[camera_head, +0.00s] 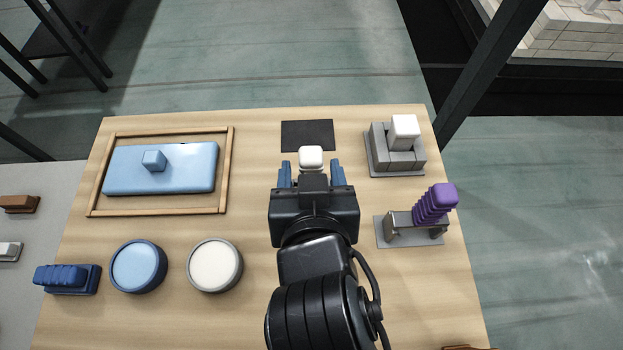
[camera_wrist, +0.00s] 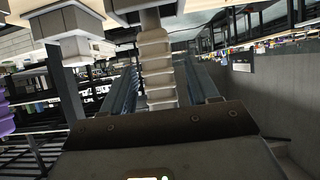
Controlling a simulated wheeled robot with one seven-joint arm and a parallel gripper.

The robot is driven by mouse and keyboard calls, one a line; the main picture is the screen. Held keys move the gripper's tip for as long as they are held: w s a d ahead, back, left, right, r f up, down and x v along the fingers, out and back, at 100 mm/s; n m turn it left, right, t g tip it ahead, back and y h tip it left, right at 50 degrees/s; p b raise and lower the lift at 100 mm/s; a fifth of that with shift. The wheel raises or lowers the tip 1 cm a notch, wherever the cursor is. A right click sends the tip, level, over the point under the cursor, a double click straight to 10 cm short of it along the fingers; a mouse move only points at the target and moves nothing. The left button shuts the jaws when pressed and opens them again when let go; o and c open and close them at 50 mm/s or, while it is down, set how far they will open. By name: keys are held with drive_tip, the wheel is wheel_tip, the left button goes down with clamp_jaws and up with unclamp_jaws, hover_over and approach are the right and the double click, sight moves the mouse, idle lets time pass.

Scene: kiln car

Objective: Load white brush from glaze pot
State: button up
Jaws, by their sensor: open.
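My gripper (camera_head: 312,174) is open over the middle of the table, just in front of a dark mat (camera_head: 308,134). The white brush (camera_head: 311,157) has its pale top between the two blue fingers. In the wrist view its ribbed white handle (camera_wrist: 157,70) stands between the spread fingers, with a gap on at least one side. Its lower end is hidden in the head view by my gripper. The white glaze pot (camera_head: 214,265), round with a grey rim, sits to the left of my arm. Its pale contents show from above.
A blue pot (camera_head: 138,267) and blue brush (camera_head: 63,278) are at left. A wooden frame (camera_head: 230,172) holds a blue slab (camera_head: 190,168) with a knob. At right are a grey block holder (camera_head: 381,160) with a white block (camera_head: 404,131) and a purple brush (camera_head: 433,205) on a stand.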

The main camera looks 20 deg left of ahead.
sight(311, 160)
idle(0.8)
clamp_jaws()
drive_tip(key=shift+r+p, duration=0.15)
drive_tip(key=shift+p, duration=0.2)
drive_tip(key=shift+r+p, duration=0.85)
drive_tip(key=shift+p, duration=0.1)
drive_tip(key=shift+r+p, duration=2.2)
drive_tip(key=shift+r, duration=0.35)
